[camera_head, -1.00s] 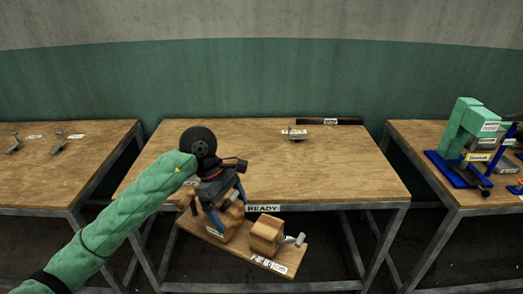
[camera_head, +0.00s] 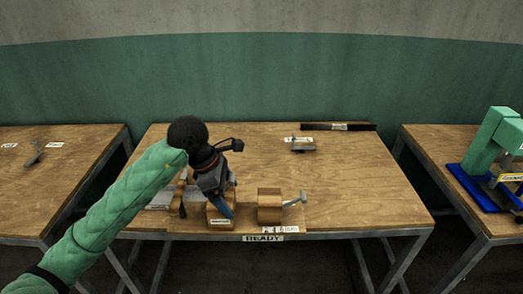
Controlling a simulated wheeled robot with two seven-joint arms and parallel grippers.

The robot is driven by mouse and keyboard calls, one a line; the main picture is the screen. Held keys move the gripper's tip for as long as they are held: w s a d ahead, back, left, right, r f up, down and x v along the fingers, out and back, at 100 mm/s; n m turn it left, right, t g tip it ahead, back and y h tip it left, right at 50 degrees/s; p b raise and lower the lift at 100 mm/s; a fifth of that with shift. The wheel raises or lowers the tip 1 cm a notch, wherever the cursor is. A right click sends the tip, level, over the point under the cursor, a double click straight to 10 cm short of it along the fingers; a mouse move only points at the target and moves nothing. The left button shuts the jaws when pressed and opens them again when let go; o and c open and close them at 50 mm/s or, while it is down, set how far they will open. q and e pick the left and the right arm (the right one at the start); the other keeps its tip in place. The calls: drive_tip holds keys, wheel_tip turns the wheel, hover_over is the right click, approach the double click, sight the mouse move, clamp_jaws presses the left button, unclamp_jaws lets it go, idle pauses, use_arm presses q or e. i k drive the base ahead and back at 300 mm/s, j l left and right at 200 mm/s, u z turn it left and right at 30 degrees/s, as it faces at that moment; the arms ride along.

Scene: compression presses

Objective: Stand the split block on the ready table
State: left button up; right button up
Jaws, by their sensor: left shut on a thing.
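The split block (camera_head: 269,208) is a wooden piece with blocks on a flat base, a grey metal handle at its right end and a white label at its front. It appears upright and level over the front edge of the ready table (camera_head: 370,190), which carries a READY sign. My left gripper (camera_head: 222,210) points down with blue fingers and is shut on the left part of the split block. The gripper hides some of that part. I cannot tell whether its base touches the tabletop. My right gripper is not in view.
A small grey metal piece (camera_head: 303,146) and a dark bar (camera_head: 338,127) lie at the back of the ready table. The table's middle right is clear. Another table at left holds a metal piece (camera_head: 34,157). A green and blue press (camera_head: 490,150) stands on the right table.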

sight(247, 167)
drive_tip(key=i, duration=0.85)
